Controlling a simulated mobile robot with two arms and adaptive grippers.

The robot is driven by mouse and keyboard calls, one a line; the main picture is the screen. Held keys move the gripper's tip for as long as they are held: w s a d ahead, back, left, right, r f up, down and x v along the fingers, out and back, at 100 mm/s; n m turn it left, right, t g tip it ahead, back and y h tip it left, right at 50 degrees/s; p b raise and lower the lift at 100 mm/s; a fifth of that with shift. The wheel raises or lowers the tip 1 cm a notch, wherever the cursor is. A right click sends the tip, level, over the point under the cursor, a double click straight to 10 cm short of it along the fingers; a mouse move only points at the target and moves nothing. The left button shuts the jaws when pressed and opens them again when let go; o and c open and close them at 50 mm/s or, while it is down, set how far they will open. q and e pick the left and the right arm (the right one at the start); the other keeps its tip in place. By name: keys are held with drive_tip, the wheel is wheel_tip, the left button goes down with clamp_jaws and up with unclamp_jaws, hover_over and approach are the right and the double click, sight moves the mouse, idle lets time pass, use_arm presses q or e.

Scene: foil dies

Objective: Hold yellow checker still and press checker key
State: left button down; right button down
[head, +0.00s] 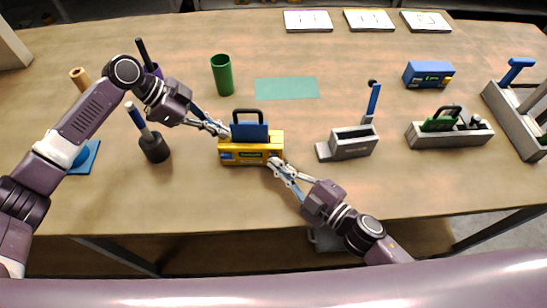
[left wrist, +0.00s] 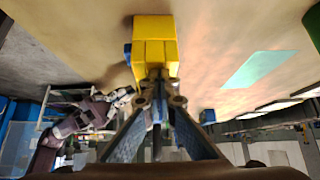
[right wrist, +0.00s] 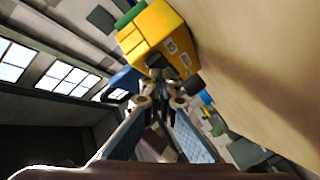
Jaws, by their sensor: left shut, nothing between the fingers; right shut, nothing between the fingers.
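The yellow checker (head: 250,155) stands on the table with a green label on its front. A blue block with a black handle (head: 249,131) stands up from its top; I cannot tell if this is the checker key. My left gripper (head: 221,131) is shut and empty, its tips at the checker's left end. My right gripper (head: 274,165) is shut and empty, its tips at the checker's front right lower part. The checker lies just beyond the fingertips in the left wrist view (left wrist: 155,40) and right wrist view (right wrist: 150,38); contact is unclear.
A green cup (head: 222,75) and green mat (head: 287,88) lie behind. A grey holder (head: 350,145), a grey tray (head: 445,138) and a blue box (head: 429,74) stand to the right. A dark tool holder (head: 154,148) stands left, near my left arm.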

use_arm(q)
drive_tip(key=shift+s+a+f, duration=0.1)
drive_tip(key=shift+s+f, duration=0.1)
drive_tip(key=shift+f, duration=0.2)
use_arm(e)
drive_tip(key=shift+s, duration=0.4)
drive_tip(key=shift+s+a, duration=0.15)
drive_tip(key=shift+s, duration=1.4)
drive_tip(key=shift+s+a, duration=0.15)
drive_tip(key=shift+s, duration=1.35)
